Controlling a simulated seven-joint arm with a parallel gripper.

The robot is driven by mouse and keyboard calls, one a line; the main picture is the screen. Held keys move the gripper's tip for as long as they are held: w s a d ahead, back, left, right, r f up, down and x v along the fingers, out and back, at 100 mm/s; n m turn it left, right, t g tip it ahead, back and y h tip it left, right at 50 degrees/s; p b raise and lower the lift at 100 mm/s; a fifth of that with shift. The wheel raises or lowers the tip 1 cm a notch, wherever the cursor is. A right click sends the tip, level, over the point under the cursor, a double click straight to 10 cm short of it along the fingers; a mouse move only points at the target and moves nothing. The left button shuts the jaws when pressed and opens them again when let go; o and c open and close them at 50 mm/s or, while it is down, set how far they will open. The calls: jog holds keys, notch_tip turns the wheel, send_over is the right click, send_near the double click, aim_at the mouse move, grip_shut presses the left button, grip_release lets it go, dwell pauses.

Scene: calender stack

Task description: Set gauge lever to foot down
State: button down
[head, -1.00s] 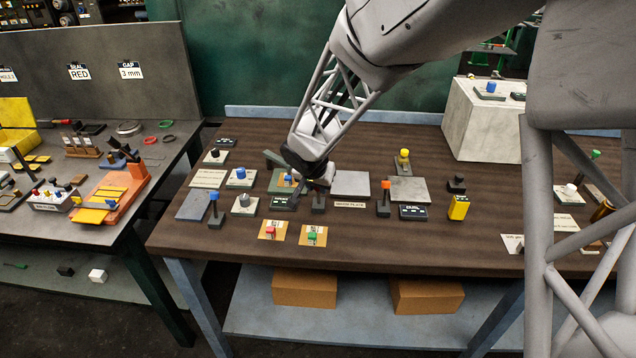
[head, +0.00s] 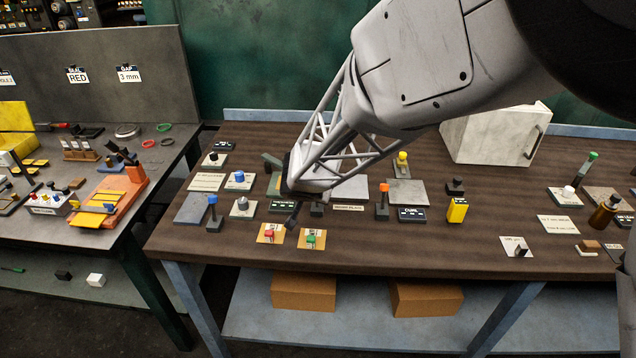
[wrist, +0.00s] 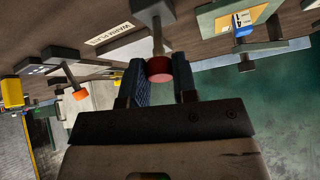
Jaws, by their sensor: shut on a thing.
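In the wrist view, my gripper (wrist: 160,84) is shut on the red round end (wrist: 159,69) of a short lever. The lever's grey shaft (wrist: 157,38) runs to a dark block (wrist: 152,8) on the bench. In the head view, my dark wrist covers most of this lever, and the red end is hidden. Its dark base (head: 317,209) shows partly beside my wrist. I cannot read a gauge label or a foot mark here.
An orange-ended lever (head: 384,190) stands to the right and a blue-ended lever (head: 213,203) to the left. Two tan plates with a red (head: 269,232) and a green knob (head: 311,237) lie in front. A yellow block (head: 457,209) stands farther right.

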jog(key=shift+s+f+t, duration=0.25)
jog(key=shift+s+t, duration=0.1)
jog(key=shift+t, duration=0.25)
dwell(0.4)
jog(key=c, duration=0.9)
grip_release()
jog(key=shift+s+r, duration=0.1)
jog(key=shift+r, duration=0.1)
jog(key=v, duration=0.7)
jog(key=shift+r, duration=0.2)
jog(key=shift+s, duration=0.1)
